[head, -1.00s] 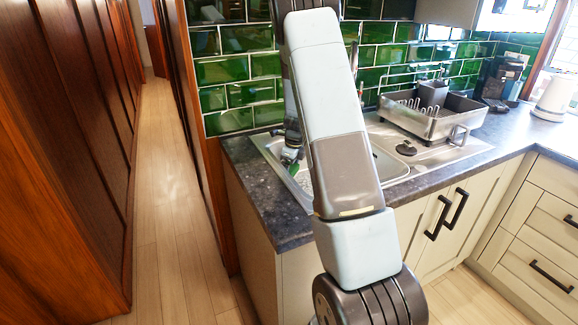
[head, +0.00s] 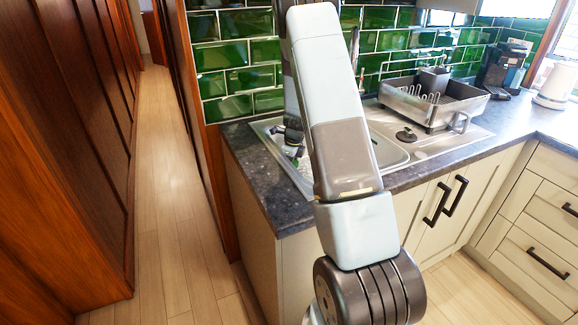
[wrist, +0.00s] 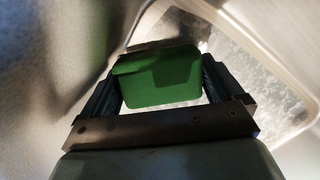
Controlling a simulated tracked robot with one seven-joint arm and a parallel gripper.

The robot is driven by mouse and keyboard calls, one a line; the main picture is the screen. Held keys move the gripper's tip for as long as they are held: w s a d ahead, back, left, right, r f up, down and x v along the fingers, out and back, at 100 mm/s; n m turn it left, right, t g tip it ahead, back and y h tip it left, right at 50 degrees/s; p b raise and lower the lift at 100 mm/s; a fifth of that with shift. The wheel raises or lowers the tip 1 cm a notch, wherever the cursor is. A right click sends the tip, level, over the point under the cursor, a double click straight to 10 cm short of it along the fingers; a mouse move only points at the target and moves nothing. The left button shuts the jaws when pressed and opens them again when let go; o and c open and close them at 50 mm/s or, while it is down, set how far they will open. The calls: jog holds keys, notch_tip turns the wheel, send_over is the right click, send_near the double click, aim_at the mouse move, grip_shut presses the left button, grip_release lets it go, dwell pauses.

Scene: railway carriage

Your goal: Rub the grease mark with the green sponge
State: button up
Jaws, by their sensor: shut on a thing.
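The green sponge (wrist: 160,78) sits between the two fingers of my gripper (wrist: 162,88) in the wrist view, and the jaws are shut on it. In the head view my gripper (head: 294,150) reaches down into the left part of the steel sink (head: 392,152), and only a sliver of green shows at its tip. My arm hides much of the sink bowl. I cannot make out the grease mark in either view, and I cannot tell whether the sponge touches the steel.
A dish rack (head: 432,103) and a dark plug (head: 406,135) are on the draining side. A coffee machine (head: 503,68) and a white kettle (head: 554,86) stand farther right on the dark worktop (head: 262,180). Green tiles rise behind. The corridor floor (head: 165,200) is clear.

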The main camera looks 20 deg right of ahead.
aim_at(297, 162)
jog(key=shift+f, duration=0.6)
dwell(0.5)
jog(key=shift+d, duration=1.75)
jog(key=shift+d+f, duration=0.15)
jog(key=shift+d, duration=1.5)
jog(key=shift+d+f, duration=0.15)
jog(key=shift+d, duration=1.45)
jog(key=shift+f, duration=0.1)
jog(key=shift+a, duration=0.8)
jog(key=shift+a+r, duration=0.2)
jog(key=shift+a, duration=2.4)
jog(key=shift+a+f, duration=0.15)
jog(key=shift+a, duration=1.45)
